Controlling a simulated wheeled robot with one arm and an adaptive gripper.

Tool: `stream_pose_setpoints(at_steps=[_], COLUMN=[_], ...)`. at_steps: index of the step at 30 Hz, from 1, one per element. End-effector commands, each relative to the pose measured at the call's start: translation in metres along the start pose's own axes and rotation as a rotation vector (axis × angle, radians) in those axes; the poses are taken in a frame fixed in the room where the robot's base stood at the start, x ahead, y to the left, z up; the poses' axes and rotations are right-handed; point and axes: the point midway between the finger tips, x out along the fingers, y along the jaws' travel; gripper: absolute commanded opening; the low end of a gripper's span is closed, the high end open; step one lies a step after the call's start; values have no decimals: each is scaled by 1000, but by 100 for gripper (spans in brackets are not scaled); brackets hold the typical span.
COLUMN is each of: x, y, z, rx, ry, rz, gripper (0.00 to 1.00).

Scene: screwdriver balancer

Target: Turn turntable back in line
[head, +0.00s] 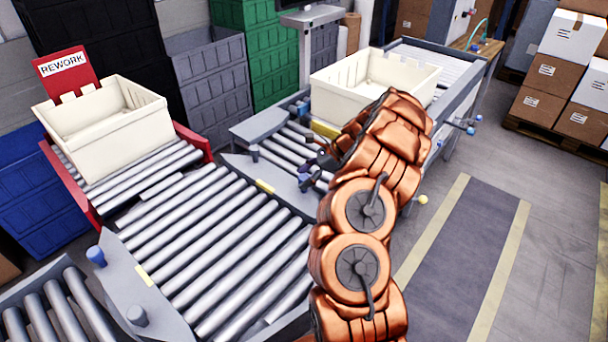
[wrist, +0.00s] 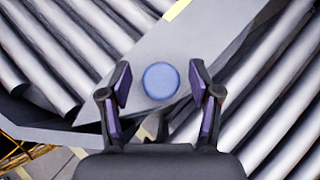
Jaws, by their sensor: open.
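The turntable (head: 215,255) is a roller deck between two grey side plates, with a yellow mark on each. Its rollers line up with the red-framed rework lane and lie across the main line. A blue peg (head: 97,256) and a grey peg (head: 137,316) stand on the near-left plate. A grey peg (head: 254,152) and another blue peg (head: 304,182) stand on the far-right plate. My gripper (head: 312,168) is over that far-right plate, partly hidden by my copper-coloured arm. In the wrist view, its open fingers (wrist: 160,85) stand either side of the round blue peg top (wrist: 161,80), with gaps showing.
A cream tote (head: 105,125) sits on the rework lane under a red REWORK sign (head: 66,70). Another cream tote (head: 370,80) stands on the far conveyor. Rollers of the near conveyor (head: 50,310) show at lower left. The floor walkway (head: 460,260) at right is clear.

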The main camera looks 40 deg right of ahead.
Motion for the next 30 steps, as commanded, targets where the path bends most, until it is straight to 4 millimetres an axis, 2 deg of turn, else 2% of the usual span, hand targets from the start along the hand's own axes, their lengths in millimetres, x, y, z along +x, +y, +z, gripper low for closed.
stream_pose_setpoints(at_steps=[9, 27, 30], x=[5, 4, 4], y=[-1, -1, -1], z=[0, 0, 0], rx=[-1, -1, -1], ry=[1, 1, 1], rz=[-3, -3, -3], gripper=[63, 1, 0])
